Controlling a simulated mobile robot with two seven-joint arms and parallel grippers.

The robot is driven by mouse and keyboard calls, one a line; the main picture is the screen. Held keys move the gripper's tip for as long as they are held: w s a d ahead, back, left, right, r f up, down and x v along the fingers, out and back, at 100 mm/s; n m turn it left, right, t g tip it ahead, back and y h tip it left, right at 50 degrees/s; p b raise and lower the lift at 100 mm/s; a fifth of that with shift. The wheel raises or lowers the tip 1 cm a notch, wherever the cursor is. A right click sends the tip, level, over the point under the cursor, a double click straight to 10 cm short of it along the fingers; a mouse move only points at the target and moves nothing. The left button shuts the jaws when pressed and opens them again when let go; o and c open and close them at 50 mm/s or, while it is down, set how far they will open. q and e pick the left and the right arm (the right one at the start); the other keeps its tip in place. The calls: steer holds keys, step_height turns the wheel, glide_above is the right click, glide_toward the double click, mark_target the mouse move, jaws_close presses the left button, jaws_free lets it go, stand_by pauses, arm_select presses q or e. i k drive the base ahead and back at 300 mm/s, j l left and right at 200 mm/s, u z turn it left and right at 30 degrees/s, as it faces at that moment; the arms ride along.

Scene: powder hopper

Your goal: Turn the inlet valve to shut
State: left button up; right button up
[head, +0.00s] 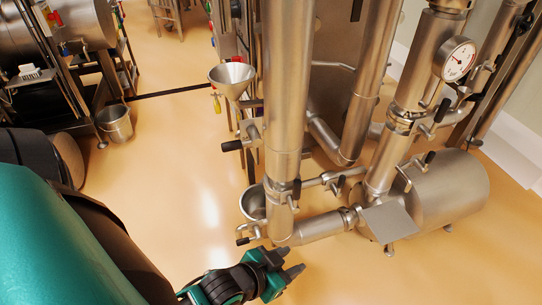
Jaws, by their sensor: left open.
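Several small valves with black-tipped handles sit on the steel pipework. One valve (240,143) is on the left side of the tall pipe, below the funnel. Another valve (247,236) is low at the foot of that pipe. More handles show on the pipes to the right, including one valve (404,178) above the horizontal tank. I cannot tell which one is the inlet valve. My left gripper (291,263) is at the bottom middle, open and empty. In the picture it lies just below the low pipe elbow, apart from the handles. My right gripper is not in view.
A steel funnel (232,77) stands left of the tall pipe (284,100). A pressure gauge (456,59) and a horizontal tank (445,200) are at the right. A bucket (115,123) stands on the floor at the left. The floor left of the pipes is clear.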

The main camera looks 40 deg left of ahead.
mark_target(294, 193)
steer(key=i+l+u, duration=0.15)
steer(key=u, duration=0.25)
steer(key=i+l+u, duration=0.1)
steer(key=u, duration=0.3)
steer(key=i+l+u, duration=0.1)
steer(key=l+u, duration=0.15)
steer(key=u, duration=0.15)
steer(key=i+l+u, duration=0.15)
steer(key=l+u, duration=0.3)
steer(key=i+l+u, duration=0.1)
steer(key=l+u, duration=0.2)
steer(key=u, duration=0.15)
